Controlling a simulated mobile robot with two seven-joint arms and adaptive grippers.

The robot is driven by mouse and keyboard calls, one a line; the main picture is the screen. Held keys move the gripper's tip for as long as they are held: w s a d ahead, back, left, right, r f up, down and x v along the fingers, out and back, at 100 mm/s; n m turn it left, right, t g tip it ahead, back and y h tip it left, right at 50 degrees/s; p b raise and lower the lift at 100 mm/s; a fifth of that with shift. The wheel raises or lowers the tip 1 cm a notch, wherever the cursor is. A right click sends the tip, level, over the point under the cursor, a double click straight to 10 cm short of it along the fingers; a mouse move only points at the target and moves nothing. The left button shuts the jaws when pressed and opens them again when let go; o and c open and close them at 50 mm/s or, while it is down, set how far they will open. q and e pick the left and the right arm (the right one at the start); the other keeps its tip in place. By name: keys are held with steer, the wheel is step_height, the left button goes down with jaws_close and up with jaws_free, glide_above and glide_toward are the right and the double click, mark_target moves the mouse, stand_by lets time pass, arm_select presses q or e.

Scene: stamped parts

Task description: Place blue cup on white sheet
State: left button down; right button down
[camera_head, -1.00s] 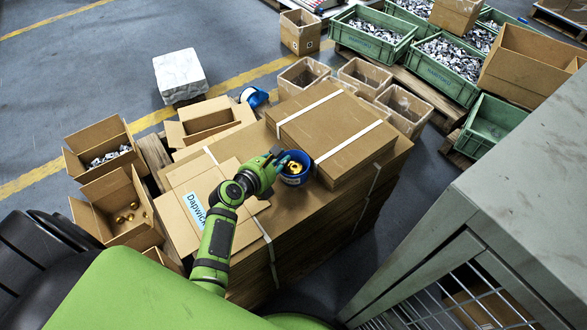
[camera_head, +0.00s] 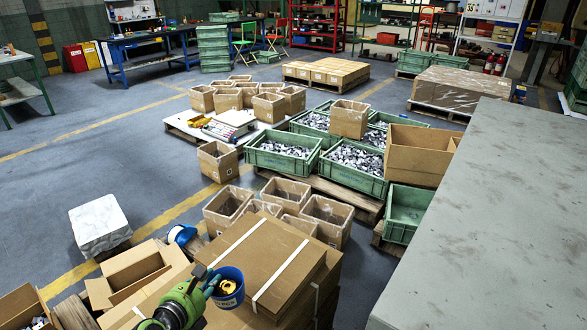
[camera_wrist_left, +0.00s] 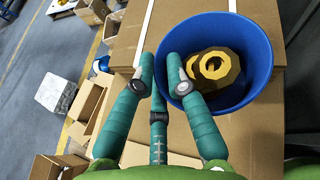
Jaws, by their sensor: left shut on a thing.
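The blue cup (camera_head: 229,298) is at the bottom of the head view, beside the strapped carton. In the left wrist view the cup (camera_wrist_left: 262,62) is seen from above, with golden metal parts (camera_wrist_left: 216,67) inside. My left gripper (camera_head: 207,282) is shut on the cup's near wall. In the left wrist view, the left gripper (camera_wrist_left: 161,72) has one finger outside the rim and one over its inside. Whether the cup touches the cardboard beneath is hidden. A white sheet (camera_head: 180,122) lies flat on a low platform farther back, partly under cartons and a scale. My right gripper is not in view.
A strapped carton (camera_head: 270,262) stands right beside the cup. Open cartons (camera_head: 328,218) and green crates of metal parts (camera_head: 283,157) stand beyond it. A white-topped block (camera_head: 100,222) is at left. A grey cabinet top (camera_head: 490,220) fills the right.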

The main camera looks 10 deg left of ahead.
arm_select(q)
steer(key=shift+m+h, duration=0.8)
steer(key=r, duration=0.4)
steer(key=s+r, duration=0.1)
steer(key=shift+d+r+p, duration=0.25)
steer(key=shift+r+p, duration=0.05)
steer(key=shift+r, duration=0.1)
steer(key=s+d+r+m+g+h+p, duration=0.1)
steer(key=s+d+r+m+g+h, duration=0.4)
steer(key=s+r, duration=0.7)
steer(key=shift+d+m+g+h, duration=0.3)
steer(key=shift+d+m+h, duration=0.7)
steer(key=shift+m, duration=0.2)
